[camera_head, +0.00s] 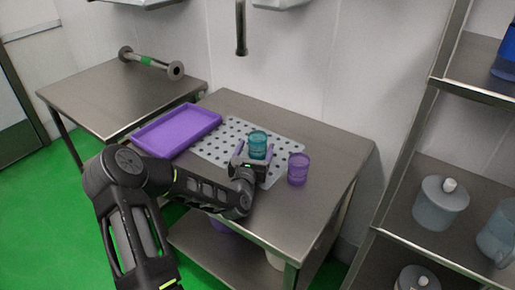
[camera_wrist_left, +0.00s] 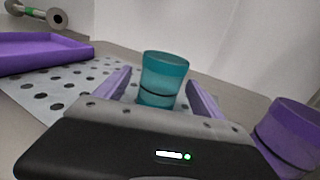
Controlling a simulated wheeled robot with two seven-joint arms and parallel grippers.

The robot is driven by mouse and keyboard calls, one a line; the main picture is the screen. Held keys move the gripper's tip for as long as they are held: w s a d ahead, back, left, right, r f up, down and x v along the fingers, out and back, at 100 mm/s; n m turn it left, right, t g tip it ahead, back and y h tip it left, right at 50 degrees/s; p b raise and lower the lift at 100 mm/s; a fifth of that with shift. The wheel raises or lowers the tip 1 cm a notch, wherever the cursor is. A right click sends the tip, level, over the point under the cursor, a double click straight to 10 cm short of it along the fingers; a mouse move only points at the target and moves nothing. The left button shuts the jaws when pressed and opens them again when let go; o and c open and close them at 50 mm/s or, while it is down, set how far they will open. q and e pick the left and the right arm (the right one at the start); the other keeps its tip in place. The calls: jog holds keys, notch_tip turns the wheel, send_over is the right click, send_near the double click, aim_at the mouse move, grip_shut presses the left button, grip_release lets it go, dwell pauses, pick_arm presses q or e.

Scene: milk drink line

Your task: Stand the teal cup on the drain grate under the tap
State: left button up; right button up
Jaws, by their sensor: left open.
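The teal cup (camera_head: 258,142) stands upright on the perforated drain grate (camera_head: 207,149) on the steel table. The tap (camera_head: 241,30) hangs from above at the back, its spout over the table's rear. My left gripper (camera_head: 254,152) is open, with its purple-lined fingers on either side of the teal cup. The left wrist view shows the cup (camera_wrist_left: 163,78) between the two fingers (camera_wrist_left: 155,90), with a gap to each; its lower end is partly hidden by the gripper body. My right gripper is not in view.
A purple cup (camera_head: 298,169) stands just right of my left gripper, close to it. A purple tray (camera_head: 177,130) lies left of the grate. A shelf rack (camera_head: 408,150) with grey containers is at the right. The table's front right is bare.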

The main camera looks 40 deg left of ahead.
aim_at(259, 139)
pick_arm(q)
jog(key=p+x, duration=0.1)
jog(key=x, duration=0.3)
jog(key=shift+w+d+r, duration=0.1)
jog(key=shift+w+r, duration=0.05)
jog(key=shift+w+a+p, duration=0.25)
jog(key=shift+w+p, duration=0.05)
jog(key=shift+w, duration=0.2)
jog(key=c, duration=1.6)
jog(key=shift+o, duration=0.2)
notch_tip(259, 139, up, 10)
jog(key=b, duration=0.1)
